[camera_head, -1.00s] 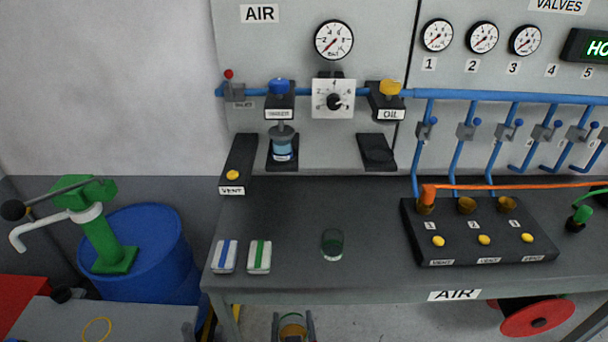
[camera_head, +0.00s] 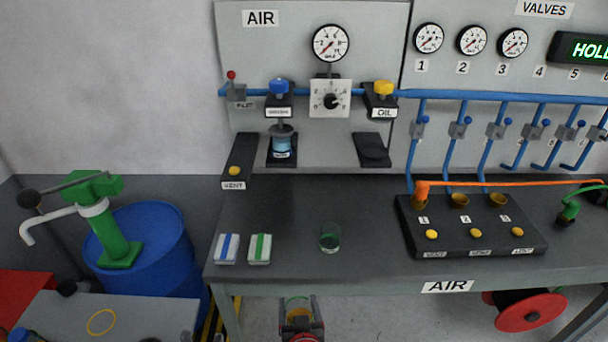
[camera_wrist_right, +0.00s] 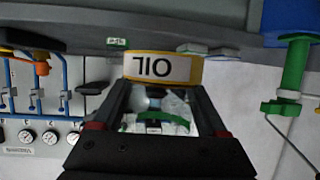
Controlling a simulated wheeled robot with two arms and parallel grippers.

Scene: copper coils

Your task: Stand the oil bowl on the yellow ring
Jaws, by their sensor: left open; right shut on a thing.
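The oil bowl (camera_wrist_right: 188,68) has a yellow band and a white label reading OIL, upside down in the right wrist view. My right gripper (camera_wrist_right: 160,92) is shut on it, one finger on each side. In the head view my right gripper (camera_head: 301,303) is at the bottom edge, in front of the workbench, with the bowl's yellow partly showing between its fingers. The yellow ring (camera_head: 90,328) lies flat on the grey side table at the lower left, well left of the bowl. I see nothing standing on the ring.
The grey side table (camera_head: 170,312) has a red object (camera_head: 22,290) at its left. A blue drum (camera_head: 150,235) with a green pump (camera_head: 118,245) stands behind it. The workbench (camera_head: 285,208) holds a clear green-tinted glass (camera_head: 330,238) and two striped blocks.

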